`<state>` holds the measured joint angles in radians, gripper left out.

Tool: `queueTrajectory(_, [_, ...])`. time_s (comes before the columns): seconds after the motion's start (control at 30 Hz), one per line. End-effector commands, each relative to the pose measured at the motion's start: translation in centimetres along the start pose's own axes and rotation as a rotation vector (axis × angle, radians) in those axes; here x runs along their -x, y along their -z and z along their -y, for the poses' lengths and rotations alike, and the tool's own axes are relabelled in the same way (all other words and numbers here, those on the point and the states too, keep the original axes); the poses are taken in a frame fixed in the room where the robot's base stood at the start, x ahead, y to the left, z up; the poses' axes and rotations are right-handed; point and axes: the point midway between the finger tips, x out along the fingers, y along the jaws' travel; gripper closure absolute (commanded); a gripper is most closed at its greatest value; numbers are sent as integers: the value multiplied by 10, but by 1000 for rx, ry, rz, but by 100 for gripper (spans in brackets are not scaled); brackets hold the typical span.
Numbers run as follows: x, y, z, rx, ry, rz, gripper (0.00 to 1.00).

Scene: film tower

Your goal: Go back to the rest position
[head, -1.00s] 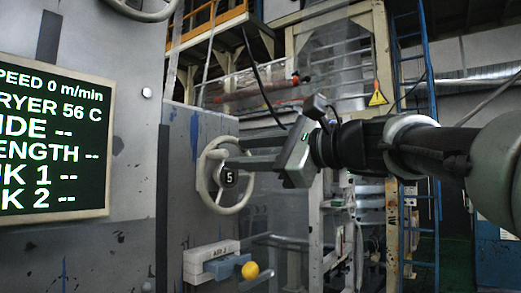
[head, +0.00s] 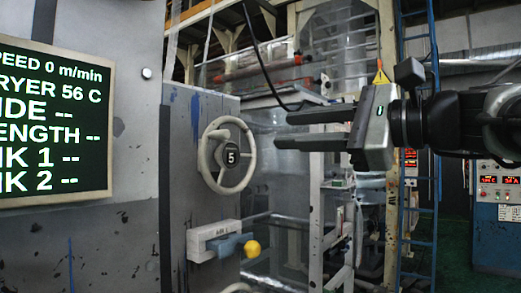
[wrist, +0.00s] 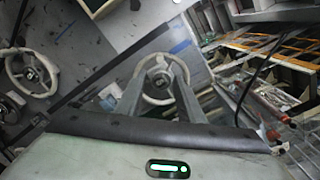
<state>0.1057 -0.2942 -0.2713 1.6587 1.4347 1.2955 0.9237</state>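My gripper (head: 283,131) is in the right half of the head view, pointing left. Its two dark fingers are parallel with a clear gap between them, and nothing is held. A pale handwheel marked 5 (head: 206,160) is on the grey panel to the left of the fingertips, with a visible gap between them in the picture. In the wrist view the gripper (wrist: 159,68) is also open, and its fingers point toward the handwheel (wrist: 147,92). The fingers overlap part of the wheel in that view; the head view shows them apart.
A lever with a yellow knob (head: 251,248) sticks out below the wheel. Another wheel rim (head: 238,288) shows at the bottom edge. A blue ladder (head: 434,150) and a control cabinet (head: 497,240) stand at the right.

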Motion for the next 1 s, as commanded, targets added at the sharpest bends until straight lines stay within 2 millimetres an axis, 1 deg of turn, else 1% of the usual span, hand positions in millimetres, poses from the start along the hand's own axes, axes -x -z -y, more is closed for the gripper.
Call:
queueTrajectory(0.1, [0, 0, 0, 1, -1, -1, 65])
queueTrajectory(0.17, [-1, 2, -4, 8, -8, -9, 65])
queueTrajectory(0.27, [-4, 15, -27, 55, -54, -59, 65])
queueTrajectory(0.37, [-5, 42, -75, 168, -163, -156, 65])
queueTrajectory(0.4, [-3, 55, -100, 233, -224, -202, 65])
queueTrajectory(0.47, [3, 77, -140, 345, -331, -269, 65])
queueTrajectory(0.5, [9, 92, -167, 428, -408, -308, 65])
queueTrajectory(0.57, [21, 112, -205, 556, -529, -356, 65])
queueTrajectory(0.6, [30, 125, -227, 641, -609, -380, 65])
queueTrajectory(0.7, [56, 153, -274, 843, -799, -416, 65])
queueTrajectory(0.8, [82, 177, -309, 1034, -977, -425, 65])
queueTrajectory(0.9, [108, 198, -338, 1221, -1153, -411, 65])
queueTrajectory(1.0, [136, 218, -360, 1414, -1335, -375, 65])
